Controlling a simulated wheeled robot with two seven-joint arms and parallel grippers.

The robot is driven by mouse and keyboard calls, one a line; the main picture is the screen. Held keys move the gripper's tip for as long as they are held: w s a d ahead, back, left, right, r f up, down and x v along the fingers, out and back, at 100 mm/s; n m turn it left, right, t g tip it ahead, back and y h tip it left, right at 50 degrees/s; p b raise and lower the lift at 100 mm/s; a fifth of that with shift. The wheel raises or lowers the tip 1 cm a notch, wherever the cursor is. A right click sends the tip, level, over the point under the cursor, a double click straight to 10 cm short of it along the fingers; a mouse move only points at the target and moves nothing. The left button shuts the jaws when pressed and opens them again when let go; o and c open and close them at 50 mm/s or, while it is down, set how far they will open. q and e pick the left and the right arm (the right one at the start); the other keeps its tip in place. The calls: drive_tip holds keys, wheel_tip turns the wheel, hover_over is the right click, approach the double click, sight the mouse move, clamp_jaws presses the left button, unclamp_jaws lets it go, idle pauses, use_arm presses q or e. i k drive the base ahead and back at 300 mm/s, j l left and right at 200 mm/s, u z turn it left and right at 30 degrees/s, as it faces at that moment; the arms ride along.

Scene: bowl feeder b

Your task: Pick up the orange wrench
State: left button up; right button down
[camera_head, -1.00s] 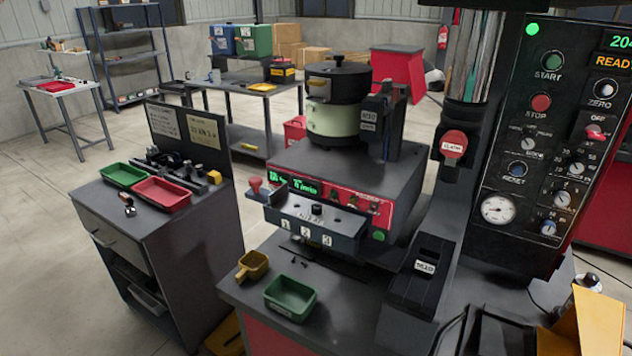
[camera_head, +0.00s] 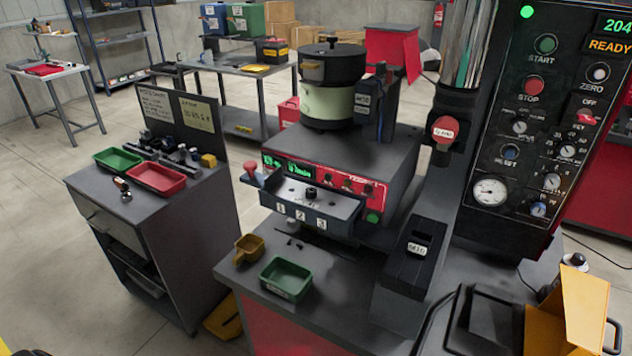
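I cannot make out an orange wrench anywhere in this view. A small dark item with a light, orange-tinted part (camera_head: 122,188) lies on the front of the left cabinet top, too small to identify. Neither of my grippers can be recognised. A sliver of yellow and dark shows at the bottom left corner, too cut off to tell what it is.
The left cabinet (camera_head: 150,205) bears a green tray (camera_head: 118,160), a red tray (camera_head: 157,179) and several small parts. The bench (camera_head: 340,270) holds the bowl feeder (camera_head: 332,105), a green bin (camera_head: 286,279) and a yellow scoop (camera_head: 249,249). A control panel (camera_head: 545,125) stands right.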

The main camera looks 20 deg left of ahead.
sight(125, 196)
drive_tip(key=u, duration=2)
